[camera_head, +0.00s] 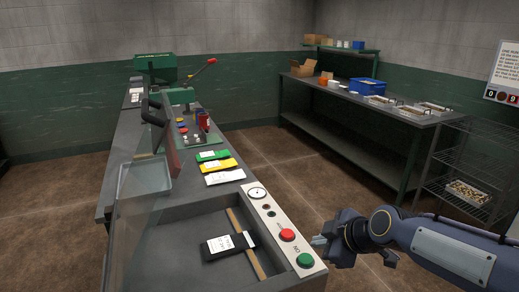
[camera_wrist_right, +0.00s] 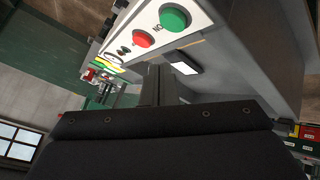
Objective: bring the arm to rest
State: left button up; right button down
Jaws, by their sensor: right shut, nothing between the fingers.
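My right arm (camera_head: 445,248) comes in from the right edge of the head view. Its gripper (camera_head: 319,240) is shut and empty, beside the control panel near the red button (camera_head: 287,235) and green button (camera_head: 305,260). From this angle I cannot tell whether it touches the panel. In the wrist view the closed fingers (camera_wrist_right: 155,85) point towards the machine, with the green button (camera_wrist_right: 175,18) and red button (camera_wrist_right: 143,38) above them. My left gripper is in neither view.
A bench (camera_head: 185,205) carries a recessed tray with a black-and-white packet (camera_head: 228,244). Green, yellow and white packets (camera_head: 225,178) lie farther back. A table (camera_head: 340,92) with a blue crate (camera_head: 367,91) and a wire rack (camera_head: 465,165) stand at right. Open floor (camera_head: 300,170) lies between.

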jog(key=s+d+f+m+g, duration=0.1)
jog(key=s+d+f+m, duration=0.1)
jog(key=s+m, duration=0.5)
jog(key=s+d+f+m+g+h, duration=0.1)
jog(key=s+m, duration=0.7)
jog(key=s, duration=0.9)
jog(key=shift+s+d+f, duration=0.2)
jog(key=shift+d+f, duration=0.25)
jog(key=shift+f, duration=0.4)
